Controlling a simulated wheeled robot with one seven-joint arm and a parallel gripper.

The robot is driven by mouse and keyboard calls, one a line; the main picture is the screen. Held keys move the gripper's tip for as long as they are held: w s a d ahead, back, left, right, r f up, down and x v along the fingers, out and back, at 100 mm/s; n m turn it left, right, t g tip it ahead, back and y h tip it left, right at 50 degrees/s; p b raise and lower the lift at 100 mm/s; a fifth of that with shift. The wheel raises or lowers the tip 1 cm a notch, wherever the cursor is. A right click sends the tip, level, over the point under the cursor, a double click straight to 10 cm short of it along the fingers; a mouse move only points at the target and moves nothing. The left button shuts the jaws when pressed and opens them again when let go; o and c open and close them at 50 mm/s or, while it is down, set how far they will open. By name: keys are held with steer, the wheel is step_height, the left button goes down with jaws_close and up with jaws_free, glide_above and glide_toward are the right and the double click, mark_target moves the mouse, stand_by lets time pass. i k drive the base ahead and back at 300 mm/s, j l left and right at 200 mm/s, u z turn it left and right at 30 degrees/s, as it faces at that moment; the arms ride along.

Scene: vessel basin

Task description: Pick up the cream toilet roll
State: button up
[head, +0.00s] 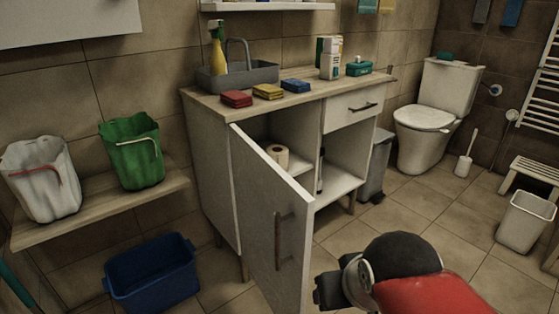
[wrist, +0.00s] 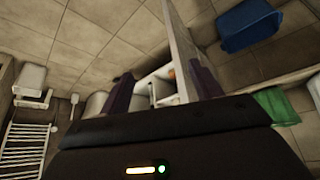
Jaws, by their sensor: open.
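The cream toilet roll (head: 278,155) stands upright on the inner shelf of the white cabinet (head: 209,165), behind its open door (head: 270,225). The door's edge hides part of the shelf in front of it. In the wrist view my gripper (wrist: 162,88) is open and empty, its two dark fingers spread apart. The cabinet opening shows between and beyond the fingers, with the door panel (wrist: 186,65) beside the right finger. A small orange-brown patch there may be the roll, but it is too small to tell. My gripper is apart from the cabinet.
The swung-out door with its handle (head: 279,240) stands left of the opening. A blue bin (head: 152,272) is on the floor at left. A grey trash bin (head: 376,167) stands right of the cabinet; open floor lies in front.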

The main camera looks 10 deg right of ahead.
mark_target(278, 154)
steer(key=i+l+u, duration=0.1)
steer(key=l+u, duration=0.6)
steer(key=l, duration=0.25)
steer(key=l+u, duration=0.35)
steer(key=l, duration=0.15)
steer(key=i+l+u, duration=0.35)
steer(key=l+u, duration=0.15)
steer(key=i+l+u, duration=0.25)
steer(key=l, duration=0.15)
steer(key=l+u, duration=0.25)
steer(key=l, duration=0.1)
